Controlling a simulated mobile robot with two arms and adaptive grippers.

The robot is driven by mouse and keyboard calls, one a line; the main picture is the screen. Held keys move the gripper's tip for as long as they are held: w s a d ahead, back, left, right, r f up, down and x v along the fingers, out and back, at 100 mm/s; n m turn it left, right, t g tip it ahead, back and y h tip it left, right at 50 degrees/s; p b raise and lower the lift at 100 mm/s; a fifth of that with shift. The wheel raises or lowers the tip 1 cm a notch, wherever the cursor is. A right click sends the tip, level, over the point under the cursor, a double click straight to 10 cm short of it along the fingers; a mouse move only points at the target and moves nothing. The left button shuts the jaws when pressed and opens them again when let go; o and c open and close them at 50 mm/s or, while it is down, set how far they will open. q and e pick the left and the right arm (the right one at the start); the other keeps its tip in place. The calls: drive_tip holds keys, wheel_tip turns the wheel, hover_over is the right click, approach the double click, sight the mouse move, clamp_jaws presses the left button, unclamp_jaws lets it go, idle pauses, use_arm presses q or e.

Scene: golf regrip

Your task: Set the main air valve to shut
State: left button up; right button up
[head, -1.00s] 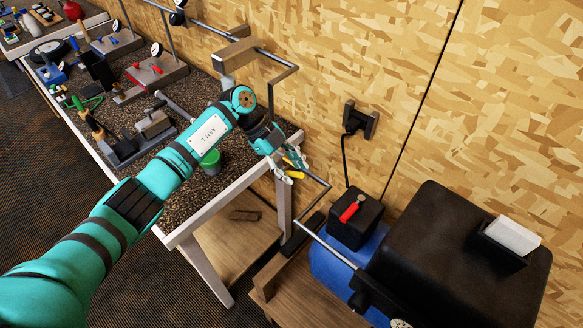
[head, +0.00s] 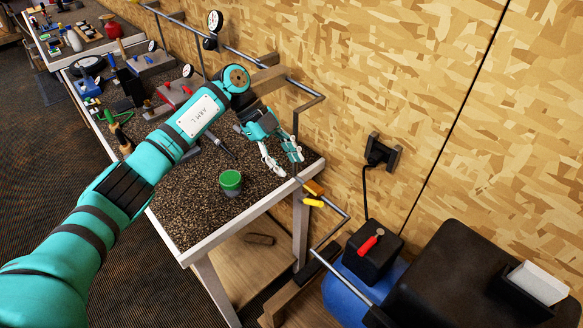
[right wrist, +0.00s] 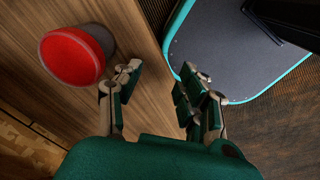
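A valve with a short yellow lever (head: 313,202) sits on the dark air pipe (head: 332,207) just off the near right corner of the workbench. A brass-coloured part (head: 314,187) shows beside the lever. I take this to be the main air valve; its setting is not clear. My left gripper (head: 283,164) is open and empty above the bench corner, up and left of the valve and apart from it. My right gripper (right wrist: 155,90) is open and empty in the right wrist view; it does not show in the head view.
A green-lidded tub (head: 231,183) stands on the workbench (head: 185,210). A black box with a red lever (head: 371,245) sits on the blue compressor tank (head: 345,293). The right wrist view shows a red-topped round object (right wrist: 72,57) on a wooden surface. Tools crowd the bench's far part.

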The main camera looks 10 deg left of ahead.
use_arm(q)
drive_tip(key=shift+c, duration=0.7)
drive_tip(key=f+m, duration=0.1)
drive_tip(key=f, duration=0.1)
drive_tip(key=s+d+f+m, duration=0.1)
drive_tip(key=f, duration=0.1)
drive_tip(key=s+f+t+h+b, duration=0.1)
drive_tip(key=f, duration=0.1)
drive_tip(key=shift+d+f+m, duration=0.2)
drive_tip(key=shift+d+m, duration=0.1)
drive_tip(key=shift+m, duration=0.1)
clamp_jaws()
drive_tip(key=s+f+m+t+h+b, duration=0.3)
drive_tip(key=s+f+m+t, duration=0.3)
drive_tip(key=s+m+t, duration=0.45)
drive_tip(key=w+d+f+m+g+p, duration=0.1)
drive_tip(key=w+d+p, duration=0.2)
drive_tip(key=w+d, duration=0.2)
drive_tip(key=shift+w+d+g+p, duration=0.3)
drive_tip(key=shift+w+g+p, duration=0.05)
drive_tip(key=shift+w, duration=0.75)
